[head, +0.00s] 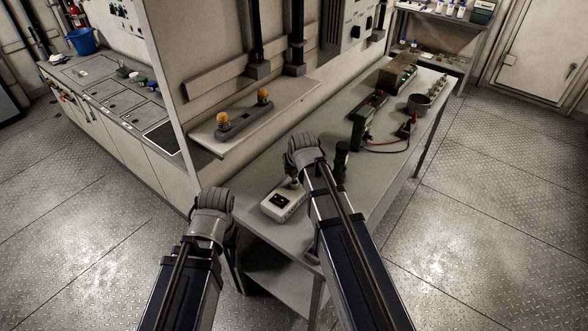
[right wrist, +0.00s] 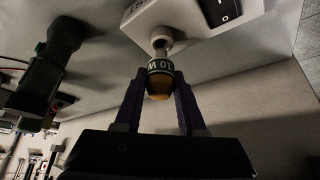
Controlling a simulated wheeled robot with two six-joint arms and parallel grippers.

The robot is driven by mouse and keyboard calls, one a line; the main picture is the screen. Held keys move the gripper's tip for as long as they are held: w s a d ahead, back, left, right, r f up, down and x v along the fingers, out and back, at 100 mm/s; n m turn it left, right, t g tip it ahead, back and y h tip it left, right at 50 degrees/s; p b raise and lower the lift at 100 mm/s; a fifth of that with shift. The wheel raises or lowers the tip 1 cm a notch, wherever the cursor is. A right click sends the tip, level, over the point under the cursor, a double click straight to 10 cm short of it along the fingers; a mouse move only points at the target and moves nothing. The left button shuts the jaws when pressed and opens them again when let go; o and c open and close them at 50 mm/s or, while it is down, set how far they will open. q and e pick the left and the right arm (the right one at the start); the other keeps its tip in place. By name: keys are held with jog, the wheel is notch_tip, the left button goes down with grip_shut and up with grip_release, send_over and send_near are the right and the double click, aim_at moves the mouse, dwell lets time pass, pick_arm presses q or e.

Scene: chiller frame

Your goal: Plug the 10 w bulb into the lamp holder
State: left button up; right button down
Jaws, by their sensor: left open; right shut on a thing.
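The 10 W bulb (right wrist: 159,83) has an amber dome and a dark collar with white lettering. My right gripper (right wrist: 158,88) is shut on it; it also shows in the head view (head: 295,176), over the bench. The lamp holder is a white box (head: 285,206) with black switches on the near part of the bench. In the right wrist view the lamp holder (right wrist: 185,14) has a pale round socket (right wrist: 162,40) in line with the bulb. The bulb's base meets or enters this socket; how deep is unclear. My left gripper (head: 230,228) is open, left of the bench.
A wall shelf (head: 290,100) carries a dark rack (head: 245,123) with two amber-topped bulbs. A dark upright tool (head: 342,160) stands right of my right gripper.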

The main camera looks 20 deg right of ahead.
aim_at(295, 172)
jog(key=shift+f+b, duration=1.4)
jog(key=shift+c, duration=2.1)
grip_release()
jog(key=shift+r, duration=0.1)
jog(key=p+v, duration=0.7)
jog(key=shift+s+r, duration=0.25)
jog(key=shift+r, duration=0.05)
